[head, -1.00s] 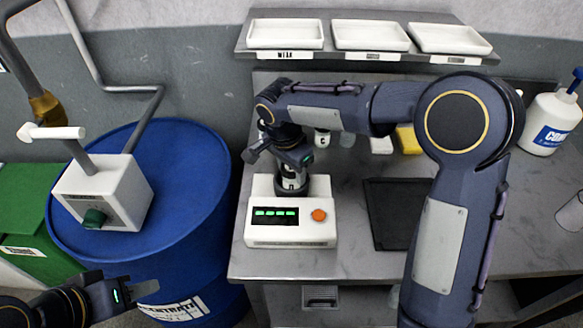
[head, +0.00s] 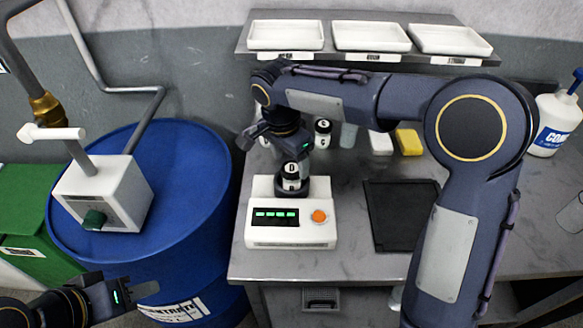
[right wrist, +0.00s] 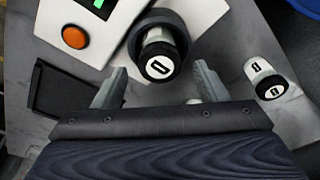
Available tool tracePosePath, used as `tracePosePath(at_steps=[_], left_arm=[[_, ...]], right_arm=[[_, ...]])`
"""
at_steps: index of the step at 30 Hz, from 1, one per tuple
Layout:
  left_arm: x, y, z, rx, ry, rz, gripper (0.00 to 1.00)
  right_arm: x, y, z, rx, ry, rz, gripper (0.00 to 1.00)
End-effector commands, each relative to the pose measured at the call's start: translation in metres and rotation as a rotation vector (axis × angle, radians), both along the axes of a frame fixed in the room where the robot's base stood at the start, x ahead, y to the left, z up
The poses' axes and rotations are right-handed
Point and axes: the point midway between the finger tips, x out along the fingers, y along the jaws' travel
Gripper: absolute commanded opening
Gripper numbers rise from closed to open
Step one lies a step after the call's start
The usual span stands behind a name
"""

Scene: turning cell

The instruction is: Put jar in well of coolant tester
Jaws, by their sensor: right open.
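The coolant tester (head: 290,236) is a white box with a green display and an orange button on the bench. A white jar with a black lid (head: 291,172) stands upright in its dark round well. In the right wrist view the jar (right wrist: 160,62) sits inside the well's dark ring (right wrist: 178,25). My right gripper (right wrist: 158,88) is open, its fingers apart and clear of the jar; in the head view it is just behind and above the jar. My left gripper (head: 135,290) is low at the left, away from the tester; its finger gap is unclear.
Another jar (head: 323,133) stands behind the tester; one also shows in the right wrist view (right wrist: 265,78). A black mat (head: 400,215), a yellow block (head: 408,141) and a coolant bottle (head: 555,125) are to the right. A blue drum (head: 190,180) stands left.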

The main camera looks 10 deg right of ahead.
Motion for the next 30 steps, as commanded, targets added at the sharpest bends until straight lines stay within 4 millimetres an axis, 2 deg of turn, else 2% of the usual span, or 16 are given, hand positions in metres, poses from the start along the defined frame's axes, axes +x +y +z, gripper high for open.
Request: tracePosePath(at_steps=[3, 9, 13, 20, 23, 26, 30], left_arm=[[0.000, 0.000, 0.000, 0.000, 0.000, 0.000, 0.36], [0.000, 0.000, 0.001, 0.000, 0.000, 0.000, 0.36], [0.000, 0.000, 0.002, 0.000, 0.000, 0.000, 0.36], [0.000, 0.000, 0.002, 0.000, 0.000, 0.000, 0.36], [0.000, 0.000, 0.002, 0.000, 0.000, 0.000, 0.36], [0.000, 0.000, 0.002, 0.000, 0.000, 0.000, 0.36], [0.000, 0.000, 0.002, 0.000, 0.000, 0.000, 0.36]], right_arm=[[-0.002, 0.004, 0.029, 0.003, -0.004, 0.002, 0.67], [-0.005, 0.009, 0.063, 0.001, -0.002, 0.001, 0.67], [-0.006, 0.010, 0.074, 0.001, 0.001, 0.002, 0.67], [-0.008, 0.008, 0.078, 0.003, 0.001, 0.005, 0.67], [-0.017, -0.007, 0.082, 0.027, -0.001, 0.045, 0.67], [-0.041, -0.038, 0.086, 0.083, -0.010, 0.144, 0.67], [-0.098, -0.085, 0.082, 0.182, -0.070, 0.347, 0.67]])
